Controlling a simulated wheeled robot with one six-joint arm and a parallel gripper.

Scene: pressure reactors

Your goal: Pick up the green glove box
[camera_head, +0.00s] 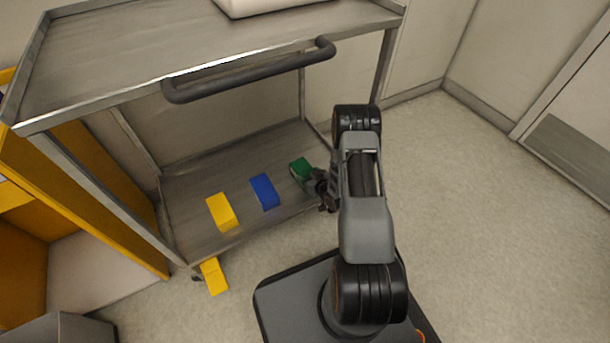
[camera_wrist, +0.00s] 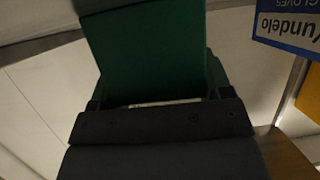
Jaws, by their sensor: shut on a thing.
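The green glove box (camera_head: 300,168) is at the right end of the cart's lower shelf in the head view. My gripper (camera_head: 315,182) reaches it from the right and is shut on it. In the wrist view the green box (camera_wrist: 150,55) fills the upper middle, between the dark jaws of my gripper (camera_wrist: 155,105). The head view does not clearly show whether the box touches the shelf.
A blue box (camera_head: 265,191) and a yellow box (camera_head: 222,212) stand on the lower shelf (camera_head: 185,190) left of the green one. The blue box (camera_wrist: 290,25) shows lettering in the wrist view. The cart's upper shelf (camera_head: 130,60) and dark handle (camera_head: 250,70) are above. Floor at right is clear.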

